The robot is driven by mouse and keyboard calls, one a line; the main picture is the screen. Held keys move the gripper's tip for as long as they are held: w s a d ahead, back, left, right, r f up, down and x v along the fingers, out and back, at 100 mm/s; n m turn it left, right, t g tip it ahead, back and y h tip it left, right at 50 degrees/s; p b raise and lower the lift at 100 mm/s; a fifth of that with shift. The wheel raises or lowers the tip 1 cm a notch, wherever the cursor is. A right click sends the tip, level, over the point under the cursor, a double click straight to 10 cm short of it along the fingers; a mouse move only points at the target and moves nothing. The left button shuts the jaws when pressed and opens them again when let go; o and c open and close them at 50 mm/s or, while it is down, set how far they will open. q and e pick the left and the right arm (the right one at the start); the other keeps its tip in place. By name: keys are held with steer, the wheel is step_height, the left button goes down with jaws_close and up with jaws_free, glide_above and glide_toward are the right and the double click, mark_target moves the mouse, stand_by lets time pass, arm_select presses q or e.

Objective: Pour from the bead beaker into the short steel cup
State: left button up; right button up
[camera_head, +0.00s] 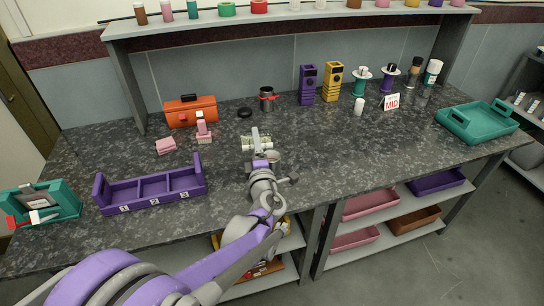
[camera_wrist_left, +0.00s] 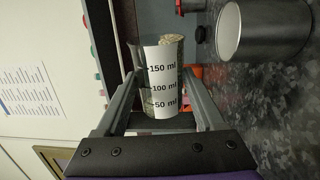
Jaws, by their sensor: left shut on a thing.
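The bead beaker (camera_head: 252,143) is clear, with a white scale label and pale beads. My left gripper (camera_head: 261,158) is shut on it above the worktop. In the left wrist view the beaker (camera_wrist_left: 160,85) lies between the fingers (camera_wrist_left: 160,108), tipped close to horizontal, with beads along its lower side. In the head view the cup (camera_head: 274,156) is mostly hidden by the gripper. My right gripper is not in view.
A purple three-compartment tray (camera_head: 150,201) and teal box (camera_head: 50,205) are at left. A teal tray (camera_head: 475,133) is at right; the worktop right of the gripper is clear.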

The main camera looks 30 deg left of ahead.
arm_select(q)
steer(key=shift+w+d+r+m, duration=0.1)
steer(key=shift+d+r+m, duration=0.1)
steer(key=shift+m, duration=0.4)
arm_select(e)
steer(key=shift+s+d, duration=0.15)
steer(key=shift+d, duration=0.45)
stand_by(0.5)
